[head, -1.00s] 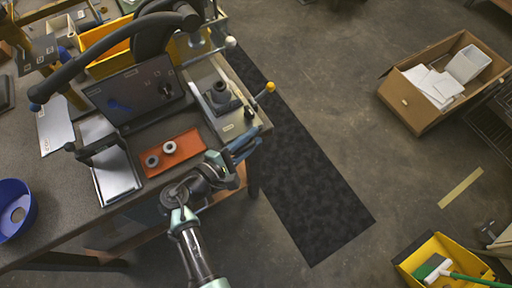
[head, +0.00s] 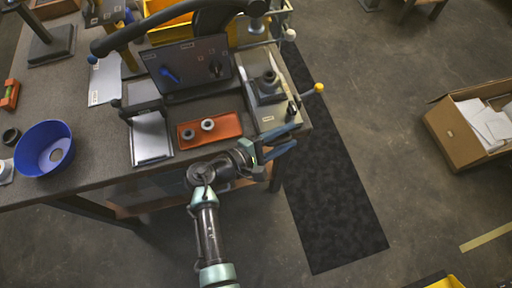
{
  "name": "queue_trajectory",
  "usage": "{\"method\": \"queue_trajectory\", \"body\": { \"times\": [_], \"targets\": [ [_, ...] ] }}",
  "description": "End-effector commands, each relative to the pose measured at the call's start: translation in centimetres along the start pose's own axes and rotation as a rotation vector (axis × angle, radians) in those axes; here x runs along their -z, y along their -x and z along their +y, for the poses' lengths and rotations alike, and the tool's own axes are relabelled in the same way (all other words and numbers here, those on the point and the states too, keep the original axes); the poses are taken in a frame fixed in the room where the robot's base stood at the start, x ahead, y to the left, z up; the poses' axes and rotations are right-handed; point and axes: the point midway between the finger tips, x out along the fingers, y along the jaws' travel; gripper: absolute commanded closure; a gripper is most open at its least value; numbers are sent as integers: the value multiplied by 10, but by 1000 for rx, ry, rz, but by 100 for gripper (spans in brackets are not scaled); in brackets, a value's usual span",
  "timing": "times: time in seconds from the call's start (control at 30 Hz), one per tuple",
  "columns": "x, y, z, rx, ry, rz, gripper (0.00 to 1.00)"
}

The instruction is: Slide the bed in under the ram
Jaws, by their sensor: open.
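The press bed looks like the pale grey plate (head: 270,116) at the table's right end, bearing a dark block with a round boss (head: 268,82). A lever with a yellow knob (head: 318,88) sticks out at its right. The ram appears to be the grey cylinder (head: 258,8) at the top edge, behind the block in the picture; its upper part is cut off. The bed's block shows in front of it, not beneath it. My gripper (head: 297,138) has blue fingers, is open and empty, and appears just in front of the bed's near end, apart from the lever.
An orange tray (head: 231,131) with two grey rings lies left of the bed. A dark panel with a blue lever (head: 190,68) stands behind it. A silver plate (head: 150,138) and blue bowl (head: 43,148) are further left. Floor right of the table is clear over the black mat (head: 335,200).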

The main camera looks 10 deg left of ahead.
Motion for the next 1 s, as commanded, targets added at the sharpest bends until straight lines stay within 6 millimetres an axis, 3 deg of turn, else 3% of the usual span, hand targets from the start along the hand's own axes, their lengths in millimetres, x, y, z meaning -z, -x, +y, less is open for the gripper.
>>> {"method": "queue_trajectory", "body": {
  "times": [0.5,0.7,1.0],
  "targets": [
    [1,103,-2,0,3,7,54],
    [1,122,-2,1,4,4,54],
    [0,124,-2,2,4,4,54]
  ]
}}
